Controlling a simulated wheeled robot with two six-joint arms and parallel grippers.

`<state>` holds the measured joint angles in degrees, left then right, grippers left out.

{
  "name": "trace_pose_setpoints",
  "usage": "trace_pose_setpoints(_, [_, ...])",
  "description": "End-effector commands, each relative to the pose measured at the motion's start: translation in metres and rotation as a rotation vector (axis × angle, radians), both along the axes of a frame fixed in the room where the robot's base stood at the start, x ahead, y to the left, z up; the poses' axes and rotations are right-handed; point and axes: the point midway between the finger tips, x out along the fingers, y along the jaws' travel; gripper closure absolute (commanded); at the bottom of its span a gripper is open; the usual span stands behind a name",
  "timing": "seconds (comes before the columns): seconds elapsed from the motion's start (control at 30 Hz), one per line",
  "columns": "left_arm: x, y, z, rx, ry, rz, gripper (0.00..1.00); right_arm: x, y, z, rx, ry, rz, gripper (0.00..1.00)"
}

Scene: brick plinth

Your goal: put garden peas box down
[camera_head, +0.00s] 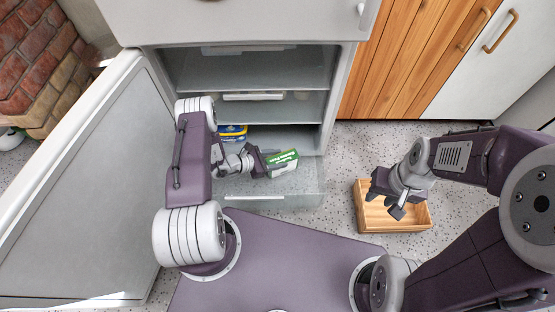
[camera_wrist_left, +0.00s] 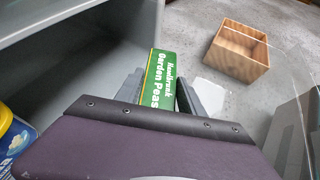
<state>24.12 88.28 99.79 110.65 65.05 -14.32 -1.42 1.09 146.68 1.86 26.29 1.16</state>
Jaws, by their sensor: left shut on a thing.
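The garden peas box (camera_head: 283,162) is green and white and sits tilted at the front of the open fridge, above its lowest, see-through drawer (camera_head: 270,188). My left gripper (camera_head: 264,163) is shut on it. In the left wrist view the box (camera_wrist_left: 160,78) stands between the two fingers, its label facing up at the camera. I cannot tell whether the box touches the drawer. My right gripper (camera_head: 385,198) is open and empty over the wooden crate (camera_head: 412,222).
The fridge door (camera_head: 75,180) stands open at the left. A blue and yellow tub (camera_head: 232,132) is in the fridge behind my left arm; it also shows in the left wrist view (camera_wrist_left: 12,135). Shelves (camera_head: 255,68) are above. The speckled floor between drawer and crate is clear.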

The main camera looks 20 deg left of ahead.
Motion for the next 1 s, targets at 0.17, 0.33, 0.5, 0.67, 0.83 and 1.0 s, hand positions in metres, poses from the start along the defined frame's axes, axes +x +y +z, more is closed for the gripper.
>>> trace_pose_setpoints(0.17, [0.000, 0.000, 0.000, 0.000, 0.000, 0.000, 0.32, 0.000, 0.000, 0.000, 0.000, 0.000, 0.000, 0.65])
trace_pose_setpoints(0.33, [0.000, 0.000, 0.000, -0.001, -0.001, 0.000, 0.32, 0.000, 0.000, 0.000, 0.000, 0.000, 0.000, 0.65])
trace_pose_setpoints(0.5, [-0.004, 0.005, 0.007, 0.000, 0.000, 0.001, 0.32, 0.000, 0.000, 0.007, 0.000, 0.000, 0.000, 0.65])
trace_pose_setpoints(0.67, [-0.021, 0.027, 0.025, -0.001, 0.001, 0.006, 0.32, 0.000, 0.000, 0.027, 0.000, 0.000, 0.000, 0.65])
trace_pose_setpoints(0.83, [-0.044, 0.053, 0.044, -0.002, 0.000, 0.006, 0.32, 0.000, 0.000, 0.046, 0.000, 0.000, 0.000, 0.65])
trace_pose_setpoints(1.0, [-0.063, 0.074, 0.055, 0.000, 0.000, 0.004, 0.32, 0.000, 0.000, 0.057, 0.000, 0.000, 0.000, 0.65])
